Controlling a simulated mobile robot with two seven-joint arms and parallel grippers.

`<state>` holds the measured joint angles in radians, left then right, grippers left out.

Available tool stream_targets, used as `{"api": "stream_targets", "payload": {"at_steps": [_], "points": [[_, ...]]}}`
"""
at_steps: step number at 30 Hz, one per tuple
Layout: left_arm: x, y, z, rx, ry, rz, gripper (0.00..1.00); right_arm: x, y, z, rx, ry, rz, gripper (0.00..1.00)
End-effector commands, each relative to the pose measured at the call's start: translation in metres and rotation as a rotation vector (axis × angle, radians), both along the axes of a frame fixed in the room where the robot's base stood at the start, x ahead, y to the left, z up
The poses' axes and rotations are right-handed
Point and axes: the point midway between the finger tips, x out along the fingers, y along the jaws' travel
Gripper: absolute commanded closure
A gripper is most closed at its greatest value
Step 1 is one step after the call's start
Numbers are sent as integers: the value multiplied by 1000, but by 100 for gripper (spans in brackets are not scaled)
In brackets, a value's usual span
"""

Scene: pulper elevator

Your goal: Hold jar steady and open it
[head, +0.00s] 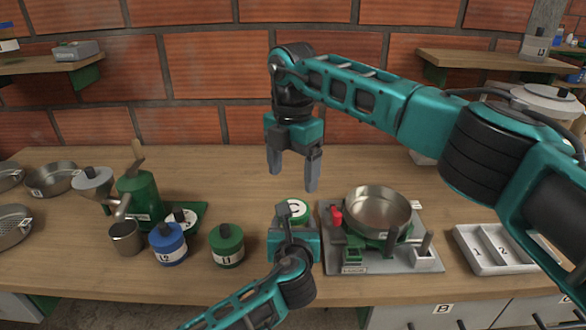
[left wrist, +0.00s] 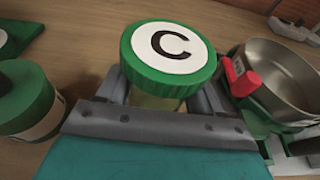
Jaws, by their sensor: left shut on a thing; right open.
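The jar has a green lid with a white top marked C (head: 294,208) and stands upright on the table, mostly hidden behind my left gripper in the head view. In the left wrist view the jar (left wrist: 169,58) sits between the fingers, with its lid on and above them. My left gripper (left wrist: 160,95) is shut on the jar's body below the lid. My right gripper (head: 293,180) is open and empty, fingers pointing down, above the jar and apart from it.
A green jar L1 (head: 227,245) and a blue jar L2 (head: 167,244) stand left of the jar. A green machine (head: 140,192) is farther left. A metal pan (head: 378,210) on a grey base is close on the right. A white tray (head: 492,268) lies farther right.

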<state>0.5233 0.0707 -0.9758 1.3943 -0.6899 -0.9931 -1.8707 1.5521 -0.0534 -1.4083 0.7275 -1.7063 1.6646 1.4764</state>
Motion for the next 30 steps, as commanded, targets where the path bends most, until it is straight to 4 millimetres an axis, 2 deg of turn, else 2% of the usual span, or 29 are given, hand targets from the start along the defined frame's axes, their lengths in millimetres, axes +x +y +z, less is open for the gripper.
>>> {"api": "stream_targets", "payload": {"at_steps": [7,15,21,30], "points": [[0,0,0,0,1,0,100,0,-1,-10,-1,2,-85,18],[0,0,0,0,1,0,100,0,-1,-51,-1,3,-84,18],[0,0,0,0,1,0,100,0,-1,-74,0,3,-83,18],[0,0,0,0,1,0,100,0,-1,-80,-1,-1,-82,18]]}}
